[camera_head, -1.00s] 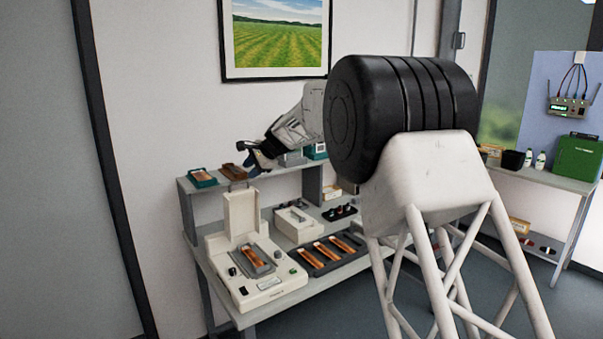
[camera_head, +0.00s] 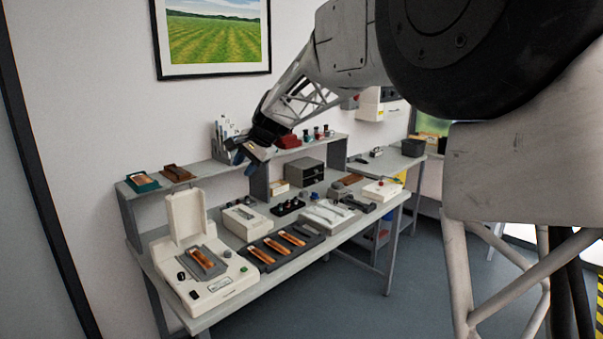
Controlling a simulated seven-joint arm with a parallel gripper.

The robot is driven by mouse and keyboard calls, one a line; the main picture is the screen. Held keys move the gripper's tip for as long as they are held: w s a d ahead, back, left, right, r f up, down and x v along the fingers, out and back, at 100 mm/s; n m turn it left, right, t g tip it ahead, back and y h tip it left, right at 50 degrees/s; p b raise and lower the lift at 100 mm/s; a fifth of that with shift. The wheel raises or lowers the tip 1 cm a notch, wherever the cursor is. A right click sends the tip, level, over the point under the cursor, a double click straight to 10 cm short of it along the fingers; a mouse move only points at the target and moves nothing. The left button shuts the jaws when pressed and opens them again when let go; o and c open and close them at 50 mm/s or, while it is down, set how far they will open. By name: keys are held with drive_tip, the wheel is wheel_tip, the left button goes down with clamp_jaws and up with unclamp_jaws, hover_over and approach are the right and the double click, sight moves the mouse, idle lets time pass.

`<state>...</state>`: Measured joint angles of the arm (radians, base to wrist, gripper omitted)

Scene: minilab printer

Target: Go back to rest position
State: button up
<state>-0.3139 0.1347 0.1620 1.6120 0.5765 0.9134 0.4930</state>
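My gripper (camera_head: 247,160) hangs at the end of my arm, in front of the back shelf and above the workbench. Its dark body and blue-tipped fingers are small in the picture, and I cannot tell whether they are apart. I see no object clearly held in it. My arm reaches in from the upper right and hides part of the wall and the room behind it.
On the workbench (camera_head: 209,316) stand a white device with a raised lid (camera_head: 187,219) and a dark tray with copper-coloured strips (camera_head: 318,237). The back shelf (camera_head: 207,172) carries a teal tray (camera_head: 141,182) and a brown tray (camera_head: 177,173). The floor in front is clear.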

drive_tip(key=s+d+f+n+h, duration=0.1)
drive_tip(key=s+d+n+h, duration=0.2)
drive_tip(key=s+d, duration=2)
drive_tip(key=s+d+f+h, duration=0.1)
drive_tip(key=s+d+f, duration=0.2)
drive_tip(key=s, duration=0.6)
drive_tip(key=s+d+f+n+h, duration=0.1)
drive_tip(key=s+d+f, duration=0.3)
drive_tip(key=s, duration=0.5)
drive_tip(key=s+d+f+n+h, duration=0.1)
drive_tip(key=s+d+f, duration=0.3)
drive_tip(key=s, duration=0.5)
drive_tip(key=shift+h, duration=0.3)
drive_tip(key=shift+d, duration=0.1)
